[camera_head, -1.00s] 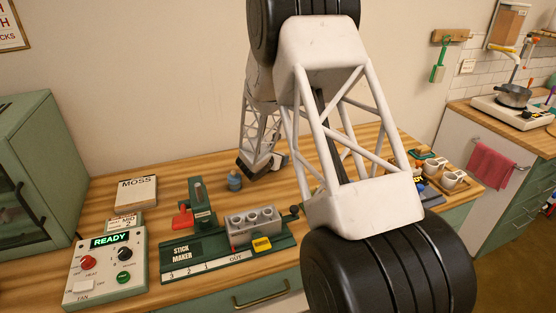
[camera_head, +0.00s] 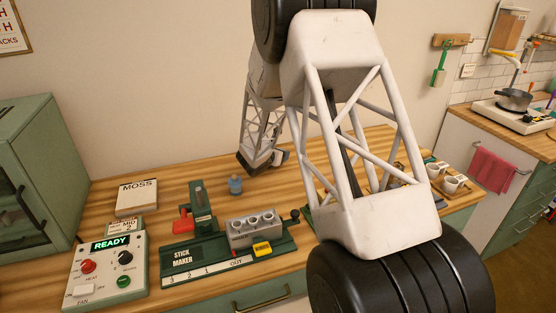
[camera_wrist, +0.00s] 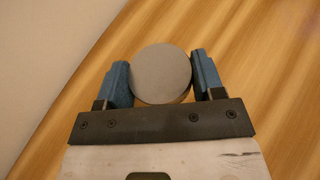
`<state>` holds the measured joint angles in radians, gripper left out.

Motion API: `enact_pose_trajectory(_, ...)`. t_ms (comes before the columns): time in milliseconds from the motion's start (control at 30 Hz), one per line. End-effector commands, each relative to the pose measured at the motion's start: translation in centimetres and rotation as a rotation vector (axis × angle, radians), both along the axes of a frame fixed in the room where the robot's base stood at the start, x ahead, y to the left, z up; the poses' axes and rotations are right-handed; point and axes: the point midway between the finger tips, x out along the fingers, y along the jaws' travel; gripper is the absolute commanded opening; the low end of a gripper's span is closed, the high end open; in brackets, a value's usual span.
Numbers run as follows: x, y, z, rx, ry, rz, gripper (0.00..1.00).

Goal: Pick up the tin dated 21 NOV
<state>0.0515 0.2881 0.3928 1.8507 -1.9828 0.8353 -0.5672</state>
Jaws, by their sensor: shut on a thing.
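My gripper (camera_wrist: 161,85) is shut on a round tin with a plain grey top (camera_wrist: 160,73), between its two blue fingers in the wrist view. No date shows on the part of the tin that I see, so I cannot tell whether it is the 21 NOV one. The striped wooden table top lies beneath it; I cannot tell how high the tin is above it. In the head view my arm hides most of the gripper and I cannot make out the held tin.
The MOSS box (camera_head: 137,198) is behind that. White cups (camera_head: 452,185) stand at the right.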

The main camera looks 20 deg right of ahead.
Motion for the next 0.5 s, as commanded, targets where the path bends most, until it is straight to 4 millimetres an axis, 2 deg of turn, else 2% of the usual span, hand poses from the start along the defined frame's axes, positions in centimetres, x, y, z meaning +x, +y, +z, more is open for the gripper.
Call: enact_pose_trajectory(500, -8.1, 1.5, 0.5, 0.0, 0.004, 0.0, 0.37)
